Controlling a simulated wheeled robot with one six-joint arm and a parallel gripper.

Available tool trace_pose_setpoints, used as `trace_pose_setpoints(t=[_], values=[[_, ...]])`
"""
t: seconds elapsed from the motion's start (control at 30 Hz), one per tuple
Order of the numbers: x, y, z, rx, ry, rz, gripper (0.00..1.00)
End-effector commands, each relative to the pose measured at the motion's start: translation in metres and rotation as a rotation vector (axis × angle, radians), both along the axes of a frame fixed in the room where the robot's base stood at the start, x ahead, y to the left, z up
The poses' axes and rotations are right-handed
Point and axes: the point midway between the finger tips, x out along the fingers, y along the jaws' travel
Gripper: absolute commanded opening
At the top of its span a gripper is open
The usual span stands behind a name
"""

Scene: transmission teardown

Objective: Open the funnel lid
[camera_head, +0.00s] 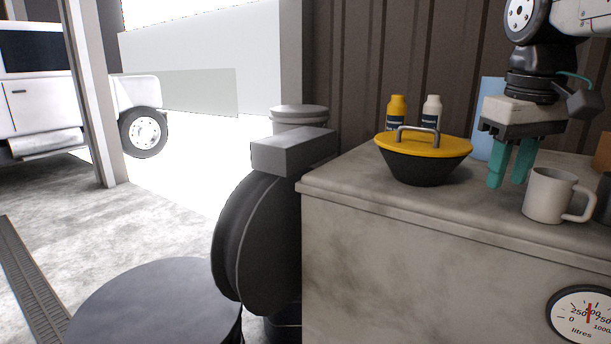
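The funnel (424,171) is a dark, tapered bowl standing on the worktop near its left end. Its yellow lid (454,147) sits on top, with a grey bar handle (418,129) across it. The lid looks closed. My gripper (507,182) points down to the right of the funnel, apart from it, with its two teal fingers just behind and left of a mug. A narrow gap shows between the fingers, and nothing is visible in them.
A light grey mug (549,195) stands close to my gripper on the right. A yellow bottle (397,112) and a white bottle (431,111) stand behind the funnel. The concrete-looking worktop (350,180) is bare at its front left. A dial gauge (583,318) is on its front face.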

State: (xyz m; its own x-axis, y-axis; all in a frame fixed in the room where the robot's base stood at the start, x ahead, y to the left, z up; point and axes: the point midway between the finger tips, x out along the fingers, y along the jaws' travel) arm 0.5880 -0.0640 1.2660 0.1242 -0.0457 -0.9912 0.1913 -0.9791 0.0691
Motion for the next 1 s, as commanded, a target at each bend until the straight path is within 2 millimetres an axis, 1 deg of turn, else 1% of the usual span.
trace_pose_setpoints(t=[0.03, 0.17, 0.2, 0.3, 0.4, 0.5, 0.57, 0.6, 0.67, 0.7, 0.8, 0.9, 0.97, 1.0], values=[[-0.020, 0.004, -0.022, 0.011, 0.004, -0.040, 0.33], [-0.066, 0.015, -0.076, 0.038, 0.014, -0.144, 0.33], [-0.082, 0.017, -0.093, 0.045, 0.017, -0.171, 0.33], [-0.119, 0.024, -0.133, 0.058, 0.026, -0.215, 0.33], [-0.148, 0.028, -0.161, 0.062, 0.034, -0.217, 0.33], [-0.165, 0.030, -0.173, 0.063, 0.034, -0.206, 0.33], [-0.168, 0.032, -0.172, 0.064, 0.022, -0.203, 0.33], [-0.168, 0.032, -0.170, 0.066, 0.013, -0.201, 0.21], [-0.168, 0.033, -0.168, 0.066, 0.006, -0.198, 0.05], [-0.169, 0.033, -0.168, 0.066, 0.003, -0.197, 0.00], [-0.168, 0.034, -0.168, 0.066, 0.006, -0.189, 0.00], [-0.164, 0.040, -0.172, 0.062, 0.038, -0.160, 0.00], [-0.154, 0.043, -0.167, 0.056, 0.047, -0.134, 0.00], [-0.143, 0.046, -0.160, 0.046, 0.048, -0.111, 0.00]])
